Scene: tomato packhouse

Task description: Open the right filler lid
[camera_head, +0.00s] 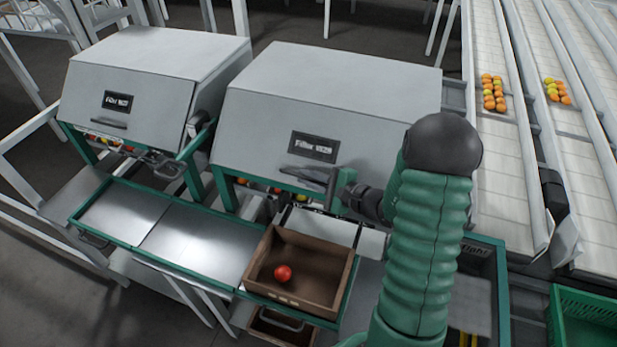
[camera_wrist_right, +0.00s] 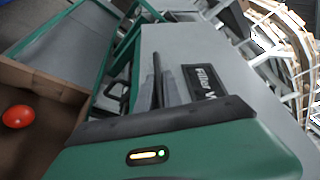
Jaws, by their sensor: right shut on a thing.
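The right filler (camera_head: 325,95) is a grey box with a dark label plate (camera_head: 313,147) on its sloping front lid (camera_head: 265,130). The lid looks down, with no gap seen along its top edge. My right gripper (camera_head: 321,180) is at the lid's lower front edge, below the label, and is shut on the lid's dark handle (camera_head: 297,174). In the right wrist view the fingers (camera_wrist_right: 158,88) reach to the lid front beside the label; the grip itself is partly hidden. My left gripper is not in view.
A second grey filler (camera_head: 150,75) stands to the left. A brown crate (camera_head: 262,262) with one red tomato (camera_head: 283,272) sits below the right filler. Metal trays (camera_head: 185,245) extend left. Conveyors (camera_head: 500,150) with orange tomatoes run at right, near a green crate (camera_head: 585,300).

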